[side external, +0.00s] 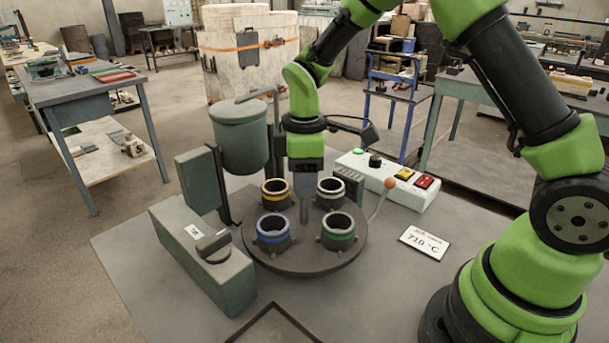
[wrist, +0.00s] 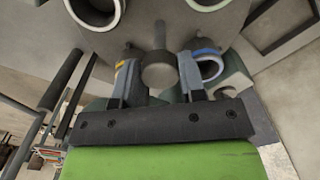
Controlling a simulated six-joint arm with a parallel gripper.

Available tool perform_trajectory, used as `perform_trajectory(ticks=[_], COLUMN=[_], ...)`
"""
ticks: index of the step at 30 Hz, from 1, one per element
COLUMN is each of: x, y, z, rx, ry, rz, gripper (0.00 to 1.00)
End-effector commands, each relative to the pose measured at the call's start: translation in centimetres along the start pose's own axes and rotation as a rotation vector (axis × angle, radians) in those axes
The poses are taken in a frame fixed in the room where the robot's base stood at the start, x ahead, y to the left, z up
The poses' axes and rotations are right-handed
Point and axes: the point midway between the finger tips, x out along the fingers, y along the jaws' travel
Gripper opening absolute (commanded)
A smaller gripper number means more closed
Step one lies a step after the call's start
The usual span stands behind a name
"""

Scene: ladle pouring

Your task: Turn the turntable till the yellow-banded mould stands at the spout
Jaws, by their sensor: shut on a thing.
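The dark round turntable (side external: 305,262) carries moulds with coloured bands. The yellow-banded mould (side external: 276,194) is at its back left, nearest the grey-green ladle pot (side external: 240,138). The white-banded mould (side external: 330,193) is back right, the blue-banded mould (side external: 273,235) front left, the green-banded mould (side external: 338,234) front right. My gripper (side external: 304,187) points down at the turntable's middle, shut on the centre post (side external: 304,212). In the wrist view the post's round top (wrist: 159,76) sits between the fingers, with the blue-banded mould (wrist: 209,67) to the right. I cannot make out the pot's spout.
A lever with an orange knob (side external: 390,183) stands right of the turntable. Behind it is a control box (side external: 388,178) with buttons. A green box (side external: 205,258) is at the left. A 710 °C card (side external: 424,243) lies on the bare table at the right.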

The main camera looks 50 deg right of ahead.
Motion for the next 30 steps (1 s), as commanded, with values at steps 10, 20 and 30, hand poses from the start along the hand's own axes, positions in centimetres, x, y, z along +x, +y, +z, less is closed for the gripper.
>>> perform_trajectory(ticks=[10,20,30], x=[-0.1,0.0,-1.9], y=[0.0,0.0,0.1], z=[-0.1,-0.1,-0.1], rx=[-0.006,-0.005,-0.003], ry=[0.003,0.002,0.005], rz=[0.002,0.001,0.005], gripper=[0.00,0.63,0.63])
